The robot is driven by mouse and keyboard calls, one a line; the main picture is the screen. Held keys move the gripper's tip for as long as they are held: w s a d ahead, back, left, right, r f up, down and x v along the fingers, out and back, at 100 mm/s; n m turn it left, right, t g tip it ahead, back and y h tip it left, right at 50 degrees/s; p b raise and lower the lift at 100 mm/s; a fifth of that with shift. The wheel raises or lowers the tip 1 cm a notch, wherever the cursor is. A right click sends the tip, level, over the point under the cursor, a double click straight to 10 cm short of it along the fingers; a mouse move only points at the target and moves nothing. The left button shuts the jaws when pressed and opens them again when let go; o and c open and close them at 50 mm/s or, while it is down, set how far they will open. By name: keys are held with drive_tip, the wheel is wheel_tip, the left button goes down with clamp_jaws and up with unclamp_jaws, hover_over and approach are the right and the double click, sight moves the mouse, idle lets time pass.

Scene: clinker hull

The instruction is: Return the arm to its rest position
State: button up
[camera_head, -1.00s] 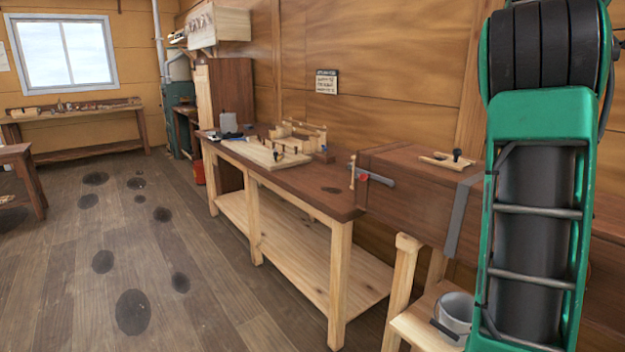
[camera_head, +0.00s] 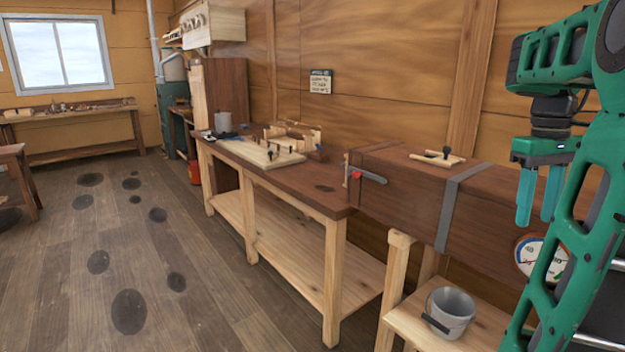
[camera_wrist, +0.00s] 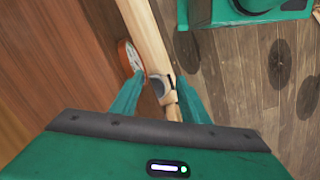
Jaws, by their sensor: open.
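My gripper (camera_head: 537,197) hangs at the right of the head view, fingers pointing down, in front of the brown wooden box. It is open and nothing shows between its fingers. My green arm is folded at the right edge of the head view. In the wrist view my gripper (camera_wrist: 160,105) has its two green fingers apart, above a pale wooden rail (camera_wrist: 148,40) and a grey pot (camera_wrist: 158,88) lower down. It appears clear of them.
A long brown box (camera_head: 400,195) with a grey strap stands beside the workbench (camera_head: 300,190). A round gauge (camera_head: 528,255) is on its side. A grey bucket (camera_head: 450,308) sits on a low wooden stand (camera_head: 400,318). The floor at left is open, with dark spots.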

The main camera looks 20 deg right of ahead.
drive_tip(key=s+a+f+m, duration=0.2)
drive_tip(key=a+f, duration=0.6)
drive_tip(key=a, duration=0.3)
drive_tip(key=s+a+f+m+t, duration=0.1)
drive_tip(key=s+a+f, duration=0.1)
drive_tip(key=a+f, duration=0.7)
drive_tip(key=shift+s+a+m+y, duration=0.3)
drive_tip(key=shift+s+a+m, duration=0.1)
drive_tip(key=shift+a, duration=0.55)
drive_tip(key=shift+w+f, duration=0.25)
drive_tip(key=shift+w, duration=0.3)
drive_tip(key=shift+c, duration=1.2)
drive_tip(key=shift+d, duration=0.1)
